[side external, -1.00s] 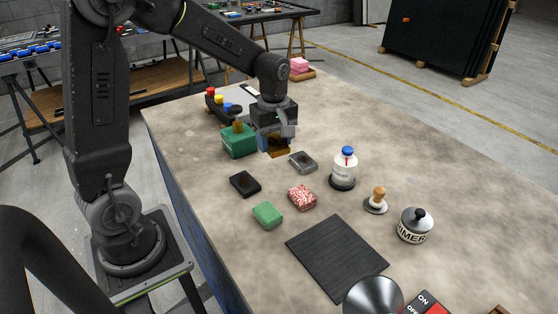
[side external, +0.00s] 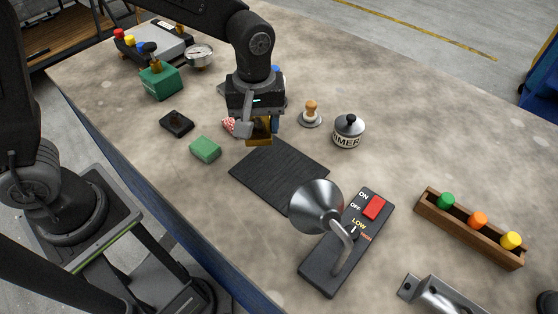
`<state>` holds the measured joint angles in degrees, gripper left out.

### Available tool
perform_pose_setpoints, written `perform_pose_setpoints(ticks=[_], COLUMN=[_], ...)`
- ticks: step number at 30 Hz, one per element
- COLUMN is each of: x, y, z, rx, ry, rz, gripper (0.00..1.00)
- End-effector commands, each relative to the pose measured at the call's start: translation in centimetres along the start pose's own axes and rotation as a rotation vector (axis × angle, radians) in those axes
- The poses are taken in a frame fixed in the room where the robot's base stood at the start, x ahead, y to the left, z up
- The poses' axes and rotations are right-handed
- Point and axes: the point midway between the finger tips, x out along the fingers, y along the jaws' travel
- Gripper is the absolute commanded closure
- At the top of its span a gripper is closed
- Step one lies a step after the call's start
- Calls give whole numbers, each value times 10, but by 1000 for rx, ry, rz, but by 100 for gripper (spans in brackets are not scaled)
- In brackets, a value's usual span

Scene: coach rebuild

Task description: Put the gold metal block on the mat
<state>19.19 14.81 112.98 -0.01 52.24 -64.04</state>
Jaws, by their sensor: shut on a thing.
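The gold metal block (side external: 258,132) is between the jaws of my gripper (side external: 259,124), which is shut on it. The block is at the far edge of the mat, and I cannot tell whether it touches or hangs just above. The mat (side external: 275,178) is a dark, flat, ribbed square lying on the table, with its surface bare. My gripper points down and hides part of the red-and-white speckled block (side external: 228,126) behind it.
A green block (side external: 205,149) and a black block (side external: 176,123) lie left of the mat. A metal funnel-shaped lamp (side external: 317,207) overhangs near the mat's right corner, by a switch box (side external: 345,250). A knobbed stamp (side external: 311,115) and timer (side external: 348,131) stand behind right.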

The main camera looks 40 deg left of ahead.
Motion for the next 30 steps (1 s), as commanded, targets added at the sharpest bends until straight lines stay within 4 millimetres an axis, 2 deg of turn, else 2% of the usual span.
perform_pose_setpoints(ticks=[3, 9, 13, 21, 30], x=[15, 30, 36, 71, 73], y=[18, 35, 38, 37, 38], z=[20, 38, 40, 40, 40], rx=[5, 0, -2, -3, -3], ry=[0, 1, 1, 0, 1], rz=[0, 2, 2, 1, 2], gripper=[83, 83, 83, 83, 83])
